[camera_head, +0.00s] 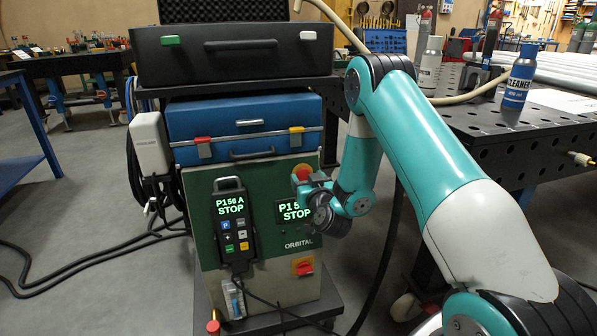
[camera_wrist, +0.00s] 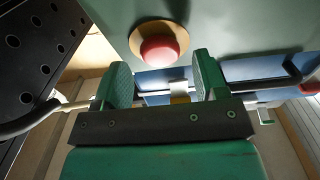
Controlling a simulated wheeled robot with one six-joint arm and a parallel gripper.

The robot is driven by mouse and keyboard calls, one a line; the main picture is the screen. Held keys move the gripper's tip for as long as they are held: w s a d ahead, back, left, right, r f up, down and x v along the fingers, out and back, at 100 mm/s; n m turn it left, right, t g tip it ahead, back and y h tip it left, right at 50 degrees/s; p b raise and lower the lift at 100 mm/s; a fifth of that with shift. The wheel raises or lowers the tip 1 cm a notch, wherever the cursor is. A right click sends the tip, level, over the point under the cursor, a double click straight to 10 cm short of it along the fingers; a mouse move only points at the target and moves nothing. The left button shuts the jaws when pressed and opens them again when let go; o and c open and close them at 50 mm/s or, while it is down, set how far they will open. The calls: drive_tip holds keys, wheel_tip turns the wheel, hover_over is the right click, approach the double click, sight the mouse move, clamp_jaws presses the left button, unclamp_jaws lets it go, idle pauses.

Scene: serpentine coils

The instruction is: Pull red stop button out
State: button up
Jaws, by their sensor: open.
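In the wrist view the red button (camera_wrist: 159,48) shows as a round knob on a yellow disc (camera_wrist: 140,28). My gripper (camera_wrist: 160,75) is open, with its two green fingers apart. The button appears just beyond and between the fingertips, with nothing held.
A handheld pendant (camera_head: 232,222) hangs on the machine's front, left of a display reading STOP (camera_head: 294,210). A red rotary switch (camera_head: 303,266) is lower down. A blue case (camera_head: 232,126) and a black case (camera_head: 235,55) stand above. A perforated table (camera_head: 500,122) is at right.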

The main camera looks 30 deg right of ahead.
drive_tip(key=shift+x, duration=0.9)
drive_tip(key=shift+c, duration=0.5)
drive_tip(key=c, duration=1.1)
drive_tip(key=shift+s+a+r, duration=0.2)
drive_tip(key=shift+s+a, duration=0.05)
drive_tip(key=shift+s, duration=0.45)
drive_tip(key=o, duration=1.2)
drive_tip(key=shift+s, duration=0.2)
